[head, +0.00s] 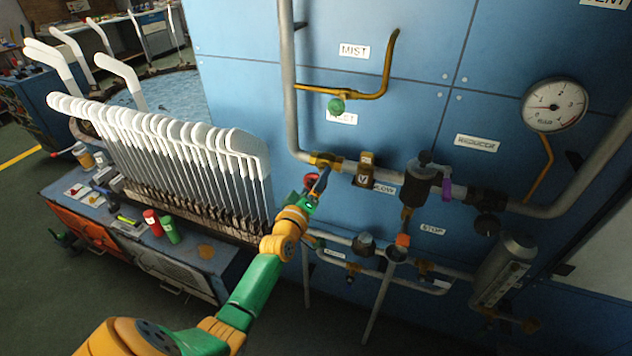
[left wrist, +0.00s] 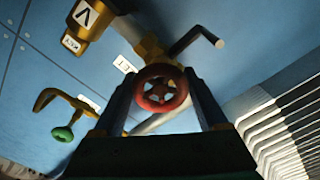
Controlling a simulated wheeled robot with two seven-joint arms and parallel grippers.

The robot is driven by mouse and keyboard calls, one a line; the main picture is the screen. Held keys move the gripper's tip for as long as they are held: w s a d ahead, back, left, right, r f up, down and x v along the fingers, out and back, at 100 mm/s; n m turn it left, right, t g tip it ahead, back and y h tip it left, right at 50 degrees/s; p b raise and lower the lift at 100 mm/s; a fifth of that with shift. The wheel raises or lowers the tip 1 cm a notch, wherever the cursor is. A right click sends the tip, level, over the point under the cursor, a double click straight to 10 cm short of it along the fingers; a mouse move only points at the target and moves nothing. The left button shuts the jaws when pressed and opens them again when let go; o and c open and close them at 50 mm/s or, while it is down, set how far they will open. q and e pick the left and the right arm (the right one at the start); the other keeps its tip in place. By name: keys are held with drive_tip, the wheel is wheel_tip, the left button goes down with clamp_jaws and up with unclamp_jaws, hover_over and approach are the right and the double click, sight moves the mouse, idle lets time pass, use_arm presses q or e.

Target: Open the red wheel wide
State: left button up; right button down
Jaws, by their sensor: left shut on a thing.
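The red wheel (head: 311,181) is a small handwheel on a brass valve in the grey pipe on the blue panel. In the left wrist view the red wheel (left wrist: 162,89) faces the camera, with its spokes and hub showing. My left gripper (head: 318,188) reaches it from the front. Its two dark fingers stand on either side of the rim in the left wrist view (left wrist: 158,84), and it is shut on the wheel. In the head view the fingers and arm hide part of the wheel. My right gripper is in neither view.
A green wheel (head: 337,106) sits on a brass pipe above. A brass tagged fitting (head: 365,170) and a purple lever (head: 446,188) are to the right, with a pressure gauge (head: 554,105) beyond. White sock boards (head: 180,140) stand close on the left.

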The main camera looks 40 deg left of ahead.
sight(313, 185)
use_arm(q)
drive_tip(key=shift+d+f, duration=0.1)
drive_tip(key=shift+f, duration=0.25)
drive_tip(key=o, duration=1.2)
drive_tip(key=shift+c, duration=0.2)
drive_tip(key=shift+o, duration=0.6)
drive_tip(key=shift+r, duration=0.15)
drive_tip(key=shift+s, duration=0.3)
drive_tip(key=s+m+b, duration=0.1)
drive_tip(key=m, duration=0.2)
drive_tip(key=s+m+b, duration=0.1)
drive_tip(key=s+m, duration=0.1)
drive_tip(key=m, duration=0.2)
drive_tip(key=s+m+b, duration=0.1)
drive_tip(key=m, duration=0.3)
drive_tip(key=shift+s+d+r, duration=0.15)
drive_tip(key=shift+s+d, duration=0.2)
drive_tip(key=shift+s, duration=0.05)
drive_tip(key=x, duration=0.5)
drive_tip(key=shift+d, duration=0.15)
